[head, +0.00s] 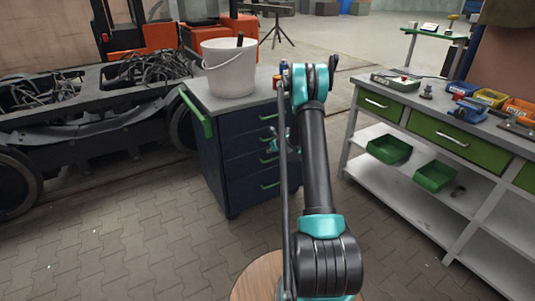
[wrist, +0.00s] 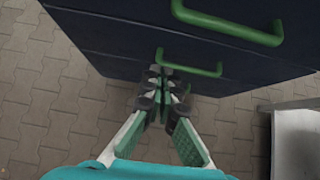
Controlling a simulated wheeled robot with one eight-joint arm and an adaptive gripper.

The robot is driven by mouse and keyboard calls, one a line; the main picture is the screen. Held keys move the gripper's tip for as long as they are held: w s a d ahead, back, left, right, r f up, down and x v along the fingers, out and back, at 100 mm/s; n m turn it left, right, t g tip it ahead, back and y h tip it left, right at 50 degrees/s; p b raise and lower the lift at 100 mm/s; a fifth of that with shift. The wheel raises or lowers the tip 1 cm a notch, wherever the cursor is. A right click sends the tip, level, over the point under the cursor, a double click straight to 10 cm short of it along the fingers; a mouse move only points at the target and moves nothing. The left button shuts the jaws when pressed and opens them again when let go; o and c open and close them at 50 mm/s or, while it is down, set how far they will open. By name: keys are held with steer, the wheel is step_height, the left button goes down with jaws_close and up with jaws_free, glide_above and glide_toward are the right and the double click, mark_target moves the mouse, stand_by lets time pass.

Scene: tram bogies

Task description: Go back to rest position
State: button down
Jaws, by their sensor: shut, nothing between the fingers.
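My gripper (wrist: 163,82) is shut and empty in the wrist view, its dark fingertips together. It points at the dark blue front of the drawer cabinet (wrist: 110,35). The tips overlap a green drawer handle (wrist: 190,62) in that view; I cannot tell whether they touch it. In the head view my arm rises in the middle and bends over at the top, in front of the cabinet's right side (head: 235,150). The gripper there is mostly hidden behind the arm; only a bit of teal shows.
A white bucket (head: 230,68) stands on the cabinet top. At left is a dark bogie frame (head: 95,120) with cables on it. At right is a workbench (head: 405,105) with green bins (head: 390,149) on its shelf. Paved floor (head: 120,240) is clear at front left.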

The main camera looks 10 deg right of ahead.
steer(key=s+a+r+n+g, duration=0.1)
steer(key=s+a+r+n, duration=0.2)
steer(key=s+r+n, duration=0.75)
steer(key=s+a+r+n+g, duration=0.1)
steer(key=s+a+r+n, duration=0.5)
steer(key=s, duration=0.7)
steer(key=s+d+n+g+h, duration=0.1)
steer(key=s+n+g+h, duration=0.1)
steer(key=s+n, duration=1.4)
steer(key=s, duration=1.4)
steer(key=shift+d+h, duration=0.2)
steer(key=shift+h, duration=0.2)
